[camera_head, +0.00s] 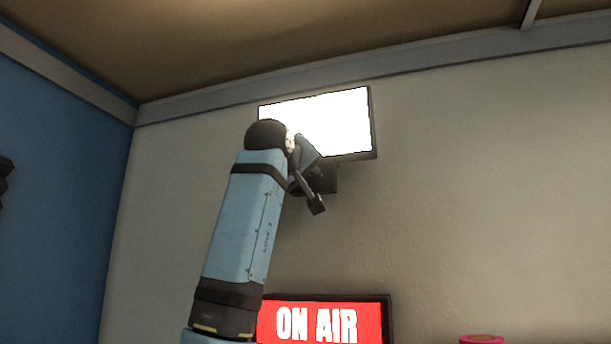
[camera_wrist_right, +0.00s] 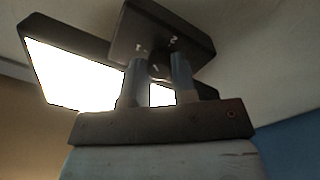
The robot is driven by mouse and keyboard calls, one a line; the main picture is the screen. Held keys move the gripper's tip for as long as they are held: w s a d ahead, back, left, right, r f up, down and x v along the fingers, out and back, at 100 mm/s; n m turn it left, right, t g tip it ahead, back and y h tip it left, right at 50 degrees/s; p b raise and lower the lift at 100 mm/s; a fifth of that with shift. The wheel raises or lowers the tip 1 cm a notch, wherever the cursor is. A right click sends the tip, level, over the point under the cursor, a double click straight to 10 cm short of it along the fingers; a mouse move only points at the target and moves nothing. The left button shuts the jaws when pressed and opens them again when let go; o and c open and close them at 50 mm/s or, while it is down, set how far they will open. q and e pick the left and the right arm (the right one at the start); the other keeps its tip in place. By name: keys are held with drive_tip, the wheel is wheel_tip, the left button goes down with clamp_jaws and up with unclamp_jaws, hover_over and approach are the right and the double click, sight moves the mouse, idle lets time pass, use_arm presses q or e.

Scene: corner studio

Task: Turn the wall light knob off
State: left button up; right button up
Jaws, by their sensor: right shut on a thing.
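The wall light (camera_head: 345,120) is a dark-framed panel high on the pale wall, lit bright white. It also glows in the right wrist view (camera_wrist_right: 65,75). A dark control box (camera_head: 329,180) sits just under it, partly hidden by my arm. In the right wrist view the box (camera_wrist_right: 185,32) carries small white marks, one like a 2. A dark round knob (camera_wrist_right: 158,69) on its face is between the fingers of my right gripper (camera_wrist_right: 160,64), which is shut on it. In the head view my right gripper (camera_head: 314,172) is at the box. My left gripper is out of view.
A red ON AIR sign (camera_head: 318,323) is lit below, partly behind my right arm. A pink round object (camera_head: 482,339) shows at the bottom edge. A blue wall (camera_head: 60,180) is at the left. The wall to the right of the light is clear.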

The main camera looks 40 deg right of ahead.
drive_tip(key=shift+n+t+y+b, duration=0.25)
drive_tip(key=shift+n+b, duration=2.25)
drive_tip(key=shift+n, duration=4.05)
drive_tip(key=shift+n+t+y+b, duration=0.25)
drive_tip(key=shift+n+b, duration=2.2)
drive_tip(key=shift+n, duration=4.1)
drive_tip(key=o, duration=0.9)
drive_tip(key=shift+s, duration=0.15)
